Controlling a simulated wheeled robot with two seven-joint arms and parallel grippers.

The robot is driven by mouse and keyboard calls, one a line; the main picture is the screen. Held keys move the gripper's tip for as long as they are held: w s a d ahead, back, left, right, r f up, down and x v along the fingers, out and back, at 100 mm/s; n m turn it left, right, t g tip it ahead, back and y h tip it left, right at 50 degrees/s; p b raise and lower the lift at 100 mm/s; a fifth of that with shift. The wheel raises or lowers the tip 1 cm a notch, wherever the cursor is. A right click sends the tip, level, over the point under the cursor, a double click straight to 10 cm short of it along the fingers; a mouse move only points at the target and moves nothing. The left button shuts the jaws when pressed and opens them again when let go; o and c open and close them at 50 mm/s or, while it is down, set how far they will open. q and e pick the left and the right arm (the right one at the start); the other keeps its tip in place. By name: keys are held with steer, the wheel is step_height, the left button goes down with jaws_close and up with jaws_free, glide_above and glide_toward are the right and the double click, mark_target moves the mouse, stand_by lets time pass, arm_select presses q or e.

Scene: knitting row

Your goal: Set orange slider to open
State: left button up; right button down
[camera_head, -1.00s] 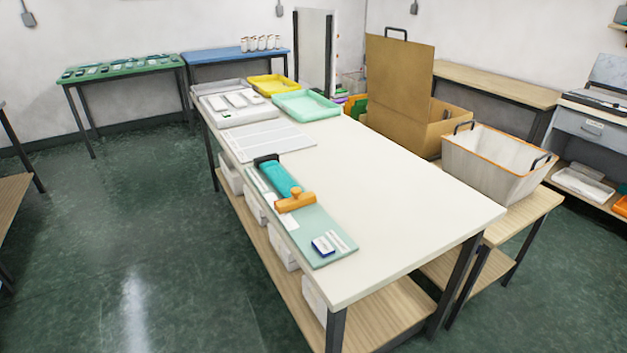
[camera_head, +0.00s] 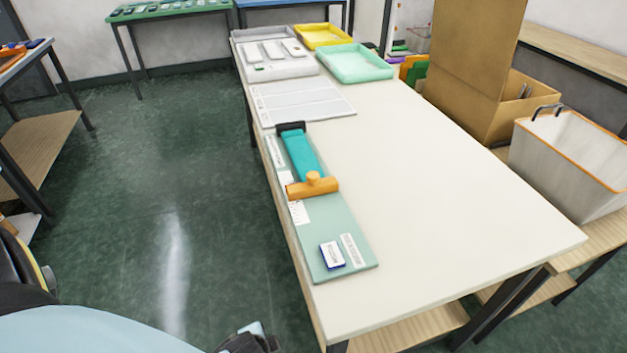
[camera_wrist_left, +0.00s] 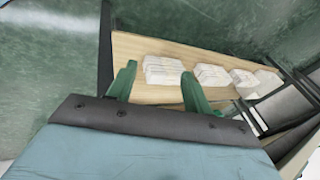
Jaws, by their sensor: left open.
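The orange slider (camera_head: 313,186), a crossbar with a round knob, sits across the near end of a teal bar (camera_head: 303,155). The bar lies on a pale green board (camera_head: 326,227) along the table's left edge, with a dark block at its far end. In the left wrist view, my left gripper (camera_wrist_left: 157,82) is open and empty, with green fingers apart; it faces the wooden lower shelf (camera_wrist_left: 150,95). In the head view my left arm enters at the bottom left, low and away from the slider. My right gripper is not in view.
A blue-and-white block (camera_head: 332,255) lies on the board's near end. The white table (camera_head: 430,200) is clear to the right. Trays, including a mint one (camera_head: 355,63), stand at its far end. A cardboard box (camera_head: 500,110) and white basket (camera_head: 570,165) stand right. White packs (camera_wrist_left: 165,70) sit on the shelf.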

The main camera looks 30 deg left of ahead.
arm_select(q)
steer(key=w+a+r+m+t+y+b, duration=0.1)
steer(key=w+a+r+m+t, duration=0.25)
steer(key=w+r, duration=0.2)
steer(key=w+a+r+m+t+y, duration=0.2)
steer(key=w+a+r+m, duration=0.1)
steer(key=w+r+m, duration=0.3)
steer(key=m+t+h+b, duration=0.1)
steer(key=m+t+h, duration=0.5)
steer(key=m, duration=1.3)
glide_toward(310, 178)
steer(key=w, duration=0.3)
steer(key=w+f+t+y, duration=0.1)
steer(key=w, duration=0.3)
steer(key=w+f+t+y, duration=0.1)
steer(key=w, duration=0.2)
steer(key=shift+w+d+b, duration=0.2)
steer(key=shift+d+b, duration=0.1)
steer(key=shift+d, duration=0.05)
steer(key=shift+w, duration=0.4)
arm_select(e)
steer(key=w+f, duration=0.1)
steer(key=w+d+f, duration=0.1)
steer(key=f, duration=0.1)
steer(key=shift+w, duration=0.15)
